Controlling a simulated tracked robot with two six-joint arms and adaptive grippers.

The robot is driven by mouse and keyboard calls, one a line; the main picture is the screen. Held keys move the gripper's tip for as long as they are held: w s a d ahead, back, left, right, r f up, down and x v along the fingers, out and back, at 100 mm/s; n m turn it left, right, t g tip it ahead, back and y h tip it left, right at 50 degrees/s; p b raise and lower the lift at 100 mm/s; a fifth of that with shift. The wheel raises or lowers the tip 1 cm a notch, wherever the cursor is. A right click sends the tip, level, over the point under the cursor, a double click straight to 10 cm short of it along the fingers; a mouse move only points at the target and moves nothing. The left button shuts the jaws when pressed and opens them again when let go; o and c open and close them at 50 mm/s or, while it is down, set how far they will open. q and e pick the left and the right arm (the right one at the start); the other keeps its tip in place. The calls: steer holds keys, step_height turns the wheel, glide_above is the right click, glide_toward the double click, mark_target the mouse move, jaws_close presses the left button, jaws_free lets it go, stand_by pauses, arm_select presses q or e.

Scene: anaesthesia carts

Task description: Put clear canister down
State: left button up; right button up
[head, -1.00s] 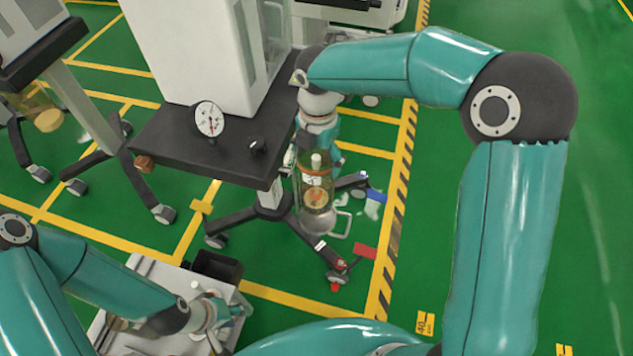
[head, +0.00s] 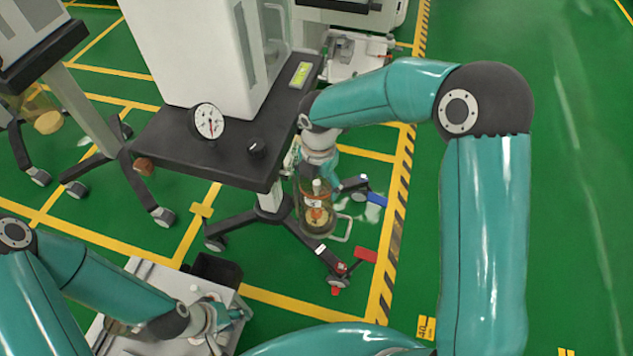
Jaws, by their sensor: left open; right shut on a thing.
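The clear canister (head: 316,218) is a see-through cylinder with a pale knob on top and an orange-marked label. It is upright beside the right edge of the middle cart's dark shelf (head: 185,155), below shelf height. My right gripper (head: 318,176) is shut on it at its upper part, and the fingers are partly hidden by my wrist. I cannot tell whether the canister's base touches a support. My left gripper (head: 236,313) is open and empty at the lower left, over a pale tray surface, apart from the canister.
A grey loop (head: 344,231) shows just right of the canister. The cart's dark wheeled legs (head: 318,252) spread below, with a red pedal (head: 364,255). A black bin (head: 217,268) stands lower left. Green floor at right is clear.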

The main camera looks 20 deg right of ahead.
steer(key=o, duration=1.7)
step_height(320, 180, up, 12)
steer(key=shift+r+p, duration=0.1)
steer(key=shift+p, duration=0.45)
